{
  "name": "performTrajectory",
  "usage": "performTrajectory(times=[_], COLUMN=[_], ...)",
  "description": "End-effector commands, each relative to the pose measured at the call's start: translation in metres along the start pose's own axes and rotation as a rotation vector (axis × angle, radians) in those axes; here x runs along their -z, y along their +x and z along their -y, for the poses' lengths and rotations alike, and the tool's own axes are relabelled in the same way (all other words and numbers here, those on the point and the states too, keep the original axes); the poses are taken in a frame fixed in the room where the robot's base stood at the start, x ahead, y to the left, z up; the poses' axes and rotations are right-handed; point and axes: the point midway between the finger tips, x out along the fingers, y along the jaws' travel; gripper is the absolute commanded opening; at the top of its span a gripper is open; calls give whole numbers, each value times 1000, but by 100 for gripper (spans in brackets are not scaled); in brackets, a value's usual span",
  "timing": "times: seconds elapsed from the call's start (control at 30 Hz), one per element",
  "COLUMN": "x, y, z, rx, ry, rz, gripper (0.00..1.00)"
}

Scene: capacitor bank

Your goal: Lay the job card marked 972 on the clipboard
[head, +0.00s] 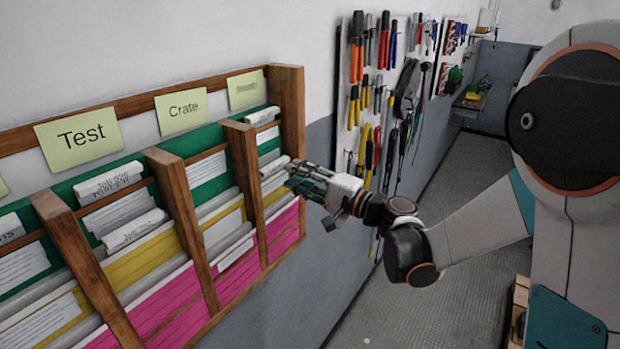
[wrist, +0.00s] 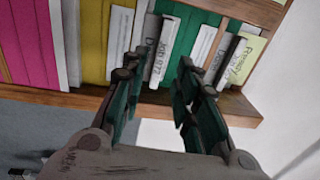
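The job card marked 972 (wrist: 163,48) shows in the wrist view as a white-edged card standing in the wall rack, in front of a green folder. My gripper (wrist: 155,78) is open, with one dark green-padded finger to each side of the card's near end in the picture. It holds nothing. I cannot tell whether the fingertips touch the card. In the head view my gripper (head: 306,181) is at the right-hand compartment of the rack, over the cards there. The clipboard is not in view.
The wooden rack (head: 180,198) has compartments with green, yellow and pink folders and paper labels such as Test (head: 82,134) and Crate (head: 181,110). A wooden divider (head: 245,185) stands left of my gripper. Other cards (wrist: 221,62) stand beside card 972. A tool board (head: 385,90) hangs beyond.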

Motion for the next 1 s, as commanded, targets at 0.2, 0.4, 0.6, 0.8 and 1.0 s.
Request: performTrajectory(times=[0.2, 0.4, 0.6, 0.8, 1.0], x=[-1, -1, 0, 0, 0], y=[24, 41, 50, 52, 51], z=[-1, -1, 0, 0, 0], rx=[0, 0, 0, 0, 0], ry=[0, 0, -1, -1, -1], rz=[2, 1, 0, -1, 0], gripper=[28, 28, 28, 28, 12])
